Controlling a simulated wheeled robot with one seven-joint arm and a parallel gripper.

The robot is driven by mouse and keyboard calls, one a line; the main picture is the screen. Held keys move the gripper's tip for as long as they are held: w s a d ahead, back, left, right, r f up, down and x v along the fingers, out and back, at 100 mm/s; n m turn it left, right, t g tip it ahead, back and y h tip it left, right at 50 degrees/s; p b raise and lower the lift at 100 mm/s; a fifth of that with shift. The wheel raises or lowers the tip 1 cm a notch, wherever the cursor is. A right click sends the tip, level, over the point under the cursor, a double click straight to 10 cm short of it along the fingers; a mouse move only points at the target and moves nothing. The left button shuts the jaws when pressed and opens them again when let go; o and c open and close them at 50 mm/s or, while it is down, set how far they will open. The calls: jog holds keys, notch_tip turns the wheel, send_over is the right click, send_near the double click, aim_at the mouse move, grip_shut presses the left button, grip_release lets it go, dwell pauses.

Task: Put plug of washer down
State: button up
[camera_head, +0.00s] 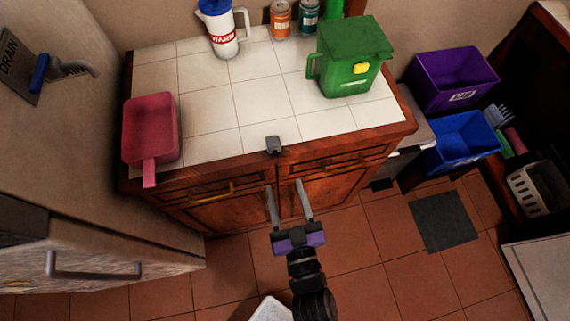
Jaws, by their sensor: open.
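A small dark grey block (273,145), which looks like the plug, sits at the front edge of the white tiled counter (205,105). I cannot tell its exact kind at this size. My gripper (284,185) is open and empty, with its two fingers spread in front of the cabinet and pointing toward the counter. The fingertips appear below the grey block in the picture, apart from it. No washer can be clearly made out.
A red pan-like container (150,128), a white and blue pitcher (220,30), cans (281,20) and a green lidded jug (350,58) stand on the counter. Purple (452,78) and blue (463,140) bins are at right. Tiled floor (365,270) is open.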

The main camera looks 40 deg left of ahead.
jog(key=shift+s+d, duration=0.1)
jog(key=shift+d, duration=0.05)
jog(key=s+d+r+m+t+h, duration=0.1)
jog(key=s+d+r+m+h, duration=0.1)
jog(key=d, duration=0.7)
jog(key=s+d+r+m+t+h, duration=0.1)
jog(key=s+d+r+m+h, duration=0.1)
jog(key=d, duration=0.8)
jog(key=s+d+r+m+t+h, duration=0.1)
jog(key=s+d+r+m+h, duration=0.2)
jog(key=s+d+h, duration=0.3)
jog(key=d, duration=0.3)
jog(key=shift+d+t, duration=0.25)
jog(key=shift+t, duration=0.15)
jog(key=shift+o, duration=0.7)
jog(key=s+d+r+m+h, duration=0.3)
jog(key=s+d+r, duration=0.2)
jog(key=r, duration=0.1)
jog(key=shift+g+h, duration=0.3)
jog(key=shift+h, duration=0.1)
